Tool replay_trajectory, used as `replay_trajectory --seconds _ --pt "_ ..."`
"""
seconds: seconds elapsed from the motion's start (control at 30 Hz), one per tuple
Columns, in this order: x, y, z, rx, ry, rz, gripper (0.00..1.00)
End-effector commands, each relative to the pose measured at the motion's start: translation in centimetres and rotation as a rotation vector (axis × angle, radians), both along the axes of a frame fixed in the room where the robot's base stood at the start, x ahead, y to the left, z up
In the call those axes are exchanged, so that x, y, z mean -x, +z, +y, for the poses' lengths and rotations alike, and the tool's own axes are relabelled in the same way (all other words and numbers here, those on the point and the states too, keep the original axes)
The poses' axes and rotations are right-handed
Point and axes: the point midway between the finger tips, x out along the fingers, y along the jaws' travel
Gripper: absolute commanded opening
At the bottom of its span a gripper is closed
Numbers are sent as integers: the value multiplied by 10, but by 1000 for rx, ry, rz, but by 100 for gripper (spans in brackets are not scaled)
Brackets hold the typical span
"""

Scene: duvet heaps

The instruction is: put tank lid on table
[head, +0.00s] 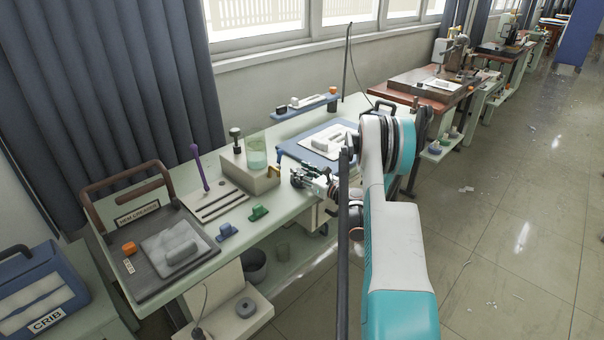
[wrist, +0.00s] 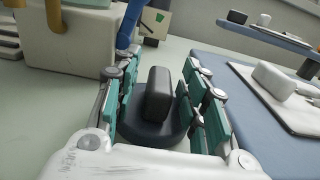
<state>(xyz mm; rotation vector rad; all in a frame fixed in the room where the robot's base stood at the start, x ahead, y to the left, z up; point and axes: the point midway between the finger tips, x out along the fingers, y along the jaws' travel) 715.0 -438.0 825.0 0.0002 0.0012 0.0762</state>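The tank lid, as I take it, is a dark round disc with an upright block handle (wrist: 157,95), seen in the wrist view. My gripper (wrist: 156,92) has its teal-padded fingers on both sides of the handle. Narrow gaps show between the pads and the handle, so it looks open around it. In the head view my gripper (head: 312,180) is low over the right part of the pale green table (head: 285,209), and the lid cannot be made out there. Whether the lid rests on the table is unclear. A beige box with a clear greenish cylinder (head: 257,150) stands left of my gripper.
A blue mat (head: 292,149) with a white sheet lies right behind my gripper. A raised blue shelf (head: 305,107) stands at the back. A purple-handled tool (head: 199,168), small blue and green pieces (head: 258,212) and a dark tray (head: 150,277) occupy the left.

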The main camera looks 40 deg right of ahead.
Motion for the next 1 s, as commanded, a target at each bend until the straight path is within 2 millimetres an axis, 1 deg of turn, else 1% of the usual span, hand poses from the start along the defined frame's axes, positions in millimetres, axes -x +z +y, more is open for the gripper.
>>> replay_trajectory --seconds 0.2,0.27,0.37,0.6,0.7,0.83,1.0 --pt "1 3 0 0 0 0 40" --pt "7 4 -1 0 -1 0 40" --pt "23 5 -3 0 -3 0 40" --pt "74 6 -7 0 -4 0 40" --pt "93 5 -8 0 -3 0 40" --pt "109 0 -9 0 -2 0 40" --pt "118 1 -9 0 0 0 40"
